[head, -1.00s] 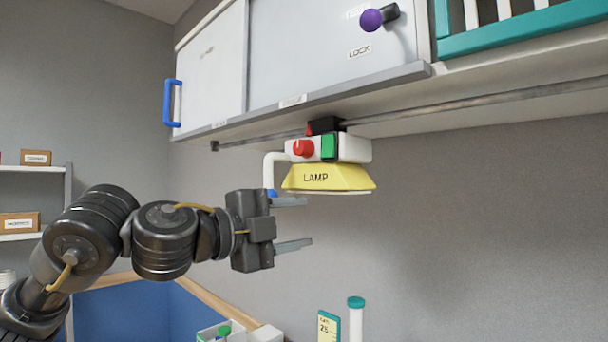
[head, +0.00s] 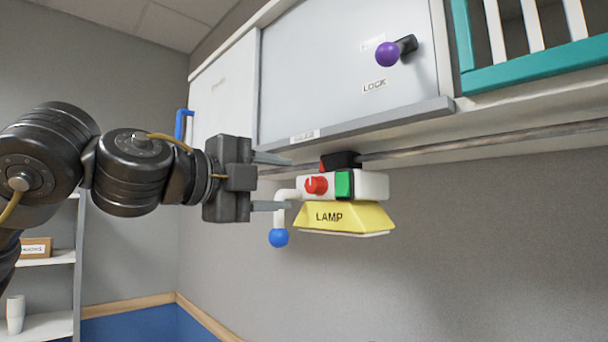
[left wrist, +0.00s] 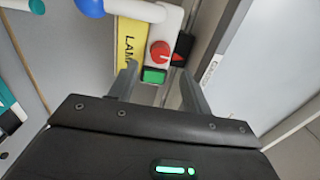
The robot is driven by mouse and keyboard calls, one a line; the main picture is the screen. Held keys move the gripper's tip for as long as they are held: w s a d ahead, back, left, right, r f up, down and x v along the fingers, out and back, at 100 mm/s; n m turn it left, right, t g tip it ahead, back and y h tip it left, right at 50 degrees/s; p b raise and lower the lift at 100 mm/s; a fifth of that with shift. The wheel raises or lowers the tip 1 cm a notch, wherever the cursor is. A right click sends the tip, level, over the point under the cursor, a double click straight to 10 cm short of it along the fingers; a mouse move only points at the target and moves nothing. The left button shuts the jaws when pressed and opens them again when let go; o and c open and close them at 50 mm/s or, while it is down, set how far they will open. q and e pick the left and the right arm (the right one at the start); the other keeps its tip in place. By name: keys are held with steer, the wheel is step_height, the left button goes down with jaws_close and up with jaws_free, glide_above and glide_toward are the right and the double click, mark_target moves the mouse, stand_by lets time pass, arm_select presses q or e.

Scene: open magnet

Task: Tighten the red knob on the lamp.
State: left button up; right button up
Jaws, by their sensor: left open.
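The lamp has a white body with a yellow shade (head: 352,217) marked LAMP and hangs under the rail below the cabinet. The red knob (head: 316,185) is on the front of its white body, left of a green square button (head: 344,184). A white bent arm with a blue ball (head: 279,238) sticks out at the lamp's left. My left gripper (head: 272,182) is open and empty, left of the lamp in the head view. In the left wrist view the red knob (left wrist: 160,51) shows beyond and between the open fingers (left wrist: 157,88). My right gripper is out of view.
A metal rail (head: 480,139) runs under the cabinet, with a black clamp (head: 341,160) above the lamp. The cabinet has a sliding door with a purple knob (head: 388,54) and a blue handle (head: 181,123). The space below the lamp is clear.

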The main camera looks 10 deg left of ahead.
mark_target(310, 186)
arm_select(q)
steer(key=p+x, duration=0.2)
steer(key=x, duration=0.2)
steer(key=shift+w+d+r, duration=0.15)
steer(key=shift+w+d, duration=0.05)
steer(key=shift+w, duration=0.1)
steer(key=shift+w+d, duration=0.4)
steer(key=shift+w, duration=0.25)
steer(key=shift+f, duration=0.2)
steer(key=c, duration=1)
